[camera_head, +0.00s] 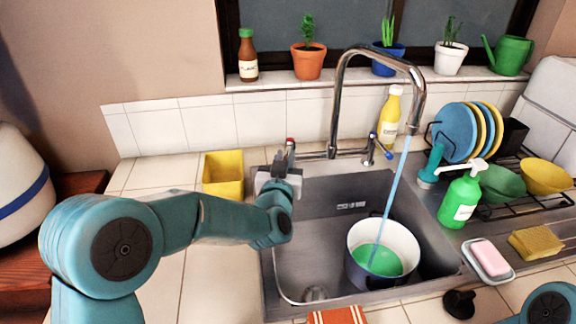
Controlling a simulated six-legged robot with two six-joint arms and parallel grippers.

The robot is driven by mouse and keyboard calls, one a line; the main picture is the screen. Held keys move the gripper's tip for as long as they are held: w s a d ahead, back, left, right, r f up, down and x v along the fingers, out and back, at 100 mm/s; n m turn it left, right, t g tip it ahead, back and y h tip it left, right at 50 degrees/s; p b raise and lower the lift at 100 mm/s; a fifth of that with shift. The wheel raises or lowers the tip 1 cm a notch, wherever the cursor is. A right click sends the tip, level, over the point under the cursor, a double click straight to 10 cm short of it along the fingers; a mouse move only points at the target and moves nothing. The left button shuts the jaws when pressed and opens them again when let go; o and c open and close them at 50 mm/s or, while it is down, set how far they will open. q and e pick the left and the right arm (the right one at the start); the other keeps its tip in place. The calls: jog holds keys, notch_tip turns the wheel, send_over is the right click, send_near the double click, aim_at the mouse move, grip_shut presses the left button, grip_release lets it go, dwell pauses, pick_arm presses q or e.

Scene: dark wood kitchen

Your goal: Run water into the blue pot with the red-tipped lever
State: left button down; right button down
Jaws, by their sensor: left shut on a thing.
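The blue pot (362,273), with a pale inside, stands in the right part of the sink basin. A thin blue stream of water (391,196) runs from the curved tap (337,98) down into it. Something green (379,260) shows inside the pot. The red-tipped lever (291,143) stands at the left of the tap base. My left gripper (281,164) is at this lever and shut on it; the fingers partly hide the lever's lower part. The blue-tipped lever (379,147) at the right of the tap is free. My right gripper is out of view.
A yellow container (223,175) stands left of my left gripper. Right of the basin are a green soap bottle (461,196), a dish rack with plates (455,133) and bowls, a soap dish (489,262) and a sponge (537,242). Potted plants line the sill.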

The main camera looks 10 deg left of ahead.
pick_arm(q)
jog(key=c, duration=1.1)
grip_release()
jog(key=shift+s, duration=0.3)
jog(key=s, duration=0.4)
jog(key=s+b, duration=0.1)
jog(key=s, duration=0.2)
jog(key=shift+d, duration=0.4)
